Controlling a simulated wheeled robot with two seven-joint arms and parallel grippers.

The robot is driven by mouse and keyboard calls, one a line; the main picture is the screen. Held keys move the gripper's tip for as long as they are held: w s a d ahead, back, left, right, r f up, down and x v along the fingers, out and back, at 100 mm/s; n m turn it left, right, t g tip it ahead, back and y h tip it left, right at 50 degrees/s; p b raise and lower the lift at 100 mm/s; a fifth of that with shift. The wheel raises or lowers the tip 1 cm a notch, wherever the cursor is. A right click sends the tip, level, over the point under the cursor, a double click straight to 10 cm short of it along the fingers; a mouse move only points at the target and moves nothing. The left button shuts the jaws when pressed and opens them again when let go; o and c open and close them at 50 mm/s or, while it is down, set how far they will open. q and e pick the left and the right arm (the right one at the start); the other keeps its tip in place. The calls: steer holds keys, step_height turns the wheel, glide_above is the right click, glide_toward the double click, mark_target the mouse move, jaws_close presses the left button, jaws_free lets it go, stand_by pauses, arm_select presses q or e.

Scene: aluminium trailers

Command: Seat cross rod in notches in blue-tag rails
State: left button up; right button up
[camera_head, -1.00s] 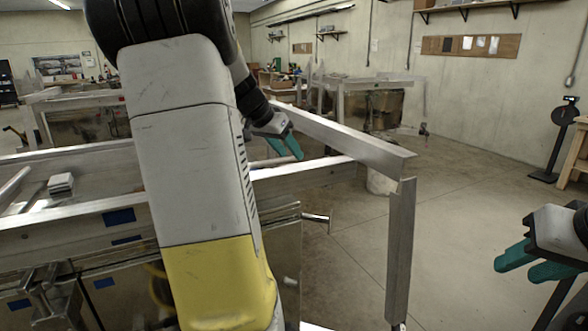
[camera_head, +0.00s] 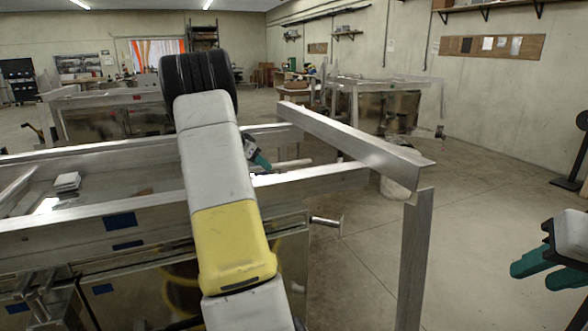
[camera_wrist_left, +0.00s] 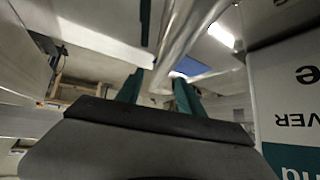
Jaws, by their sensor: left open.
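The near rail (camera_head: 75,212) carries a blue tag (camera_head: 120,221), with another blue patch below it. A pale round rod (camera_head: 290,165) shows just right of my left gripper (camera_head: 258,160), which is partly hidden behind my left arm. In the left wrist view a grey metal rod (camera_wrist_left: 185,35) passes close to the open teal fingers of my left gripper (camera_wrist_left: 160,95), and a blue patch (camera_wrist_left: 190,68) shows beyond. I cannot tell whether they touch. The notches are not clear. My right gripper (camera_head: 540,268) is open and empty at far right.
A broad aluminium beam (camera_head: 355,145) crosses the trailer's right end, above an upright post (camera_head: 413,255). A short handle (camera_head: 326,221) sticks out from the trailer side. Clear floor (camera_head: 490,190) lies to the right. White blocks (camera_head: 66,182) sit at left.

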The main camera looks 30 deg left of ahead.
arm_select(q)
steer(key=shift+x, duration=0.9)
jaws_close()
steer(key=shift+r, duration=0.1)
